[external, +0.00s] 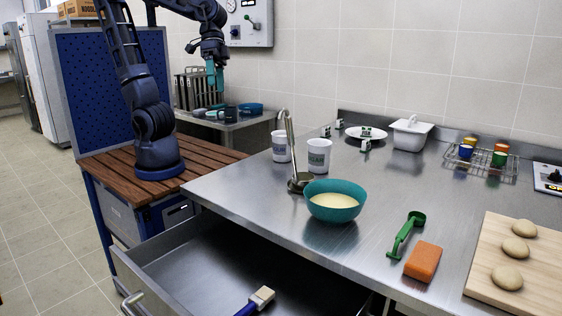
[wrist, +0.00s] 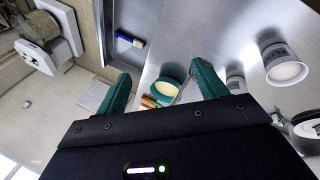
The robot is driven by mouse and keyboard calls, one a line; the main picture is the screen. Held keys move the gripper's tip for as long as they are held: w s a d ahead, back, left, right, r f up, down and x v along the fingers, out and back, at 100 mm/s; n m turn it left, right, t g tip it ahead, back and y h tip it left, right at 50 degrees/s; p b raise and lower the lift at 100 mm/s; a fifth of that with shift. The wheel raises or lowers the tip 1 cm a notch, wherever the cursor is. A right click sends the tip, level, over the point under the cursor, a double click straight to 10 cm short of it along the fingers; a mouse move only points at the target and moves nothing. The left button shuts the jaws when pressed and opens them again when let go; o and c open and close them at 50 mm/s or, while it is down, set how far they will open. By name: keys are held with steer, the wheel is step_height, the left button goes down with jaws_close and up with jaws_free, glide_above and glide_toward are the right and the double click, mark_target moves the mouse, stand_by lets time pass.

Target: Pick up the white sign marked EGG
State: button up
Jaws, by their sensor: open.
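Several small white signs with dark green markings stand around a white plate (external: 352,131) at the back of the steel counter. One sign (external: 365,145) is in front of the plate, one (external: 366,132) is at it, and others (external: 326,131) (external: 339,124) are to its left. Their lettering is too small to read, so I cannot tell which is marked EGG. My gripper (external: 215,76) is raised at the upper left, well away from the signs. Its teal fingers are open and empty in the wrist view (wrist: 163,70).
An open drawer (external: 210,262) juts out in front.

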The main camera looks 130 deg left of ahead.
steer(key=w+a+f+n+t+h, duration=0.1)
steer(key=w+a+f+n+h, duration=0.15)
steer(key=w+a+n, duration=0.7)
steer(key=n+t+y, duration=0.5)
steer(key=n+t, duration=0.4)
steer(key=n, duration=1)
glide_above(368, 150)
steer(key=s, duration=1)
step_height(368, 150, down, 25)
steer(key=shift+w+a+f, duration=0.1)
steer(key=shift+f, duration=0.1)
steer(key=x, duration=1)
steer(key=shift+w+f, duration=0.2)
steer(key=shift+c, duration=0.2)
steer(key=c, duration=1)
